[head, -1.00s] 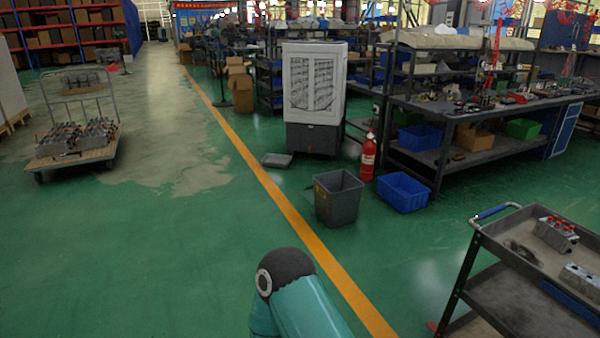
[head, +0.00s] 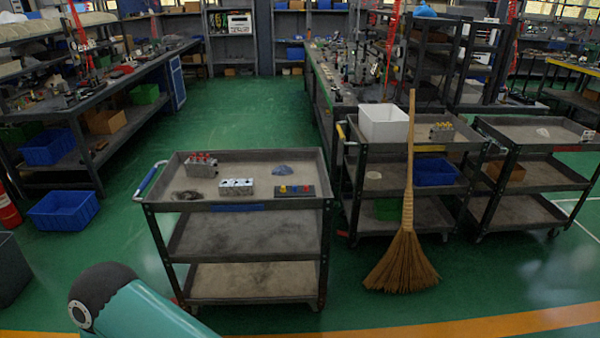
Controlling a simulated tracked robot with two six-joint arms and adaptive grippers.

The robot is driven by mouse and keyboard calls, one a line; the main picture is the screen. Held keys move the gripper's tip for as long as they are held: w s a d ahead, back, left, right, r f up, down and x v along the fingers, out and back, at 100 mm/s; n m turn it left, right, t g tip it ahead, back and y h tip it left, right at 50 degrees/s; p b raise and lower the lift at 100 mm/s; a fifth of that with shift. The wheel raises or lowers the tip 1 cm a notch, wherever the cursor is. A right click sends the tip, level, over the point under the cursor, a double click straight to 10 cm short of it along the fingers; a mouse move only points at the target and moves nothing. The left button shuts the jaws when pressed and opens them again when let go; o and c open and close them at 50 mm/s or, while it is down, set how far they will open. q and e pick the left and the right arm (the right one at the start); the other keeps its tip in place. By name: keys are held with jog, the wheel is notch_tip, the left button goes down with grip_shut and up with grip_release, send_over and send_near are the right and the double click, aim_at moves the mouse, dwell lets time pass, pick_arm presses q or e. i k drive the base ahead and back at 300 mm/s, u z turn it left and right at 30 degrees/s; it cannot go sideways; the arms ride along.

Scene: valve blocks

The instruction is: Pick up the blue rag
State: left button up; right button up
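A small crumpled blue rag (head: 281,169) lies on the top shelf of the near grey cart (head: 245,206), toward its back right. On the same shelf are a valve block with red tops (head: 201,165), a pale valve block (head: 236,187), a dark strip with coloured knobs (head: 294,191) and a dark crumpled cloth (head: 187,195). Neither of my grippers is in view. Only a teal link of my own arm shows at the lower left, well short of the cart.
A broom (head: 403,258) leans on the second cart (head: 365,190), which carries a white bin (head: 383,124). A third cart (head: 530,170) stands further right. A blue crate (head: 63,210) sits on the floor at left.

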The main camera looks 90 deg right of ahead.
aim_at(280, 170)
jog(key=u, duration=0.95)
jog(key=i, duration=0.15)
jog(key=z, duration=2.4)
jog(key=i, duration=0.25)
jog(key=z, duration=1.7)
jog(key=k, duration=0.6)
jog(key=z, duration=0.4)
jog(key=i, duration=1.8)
jog(key=u, duration=0.4)
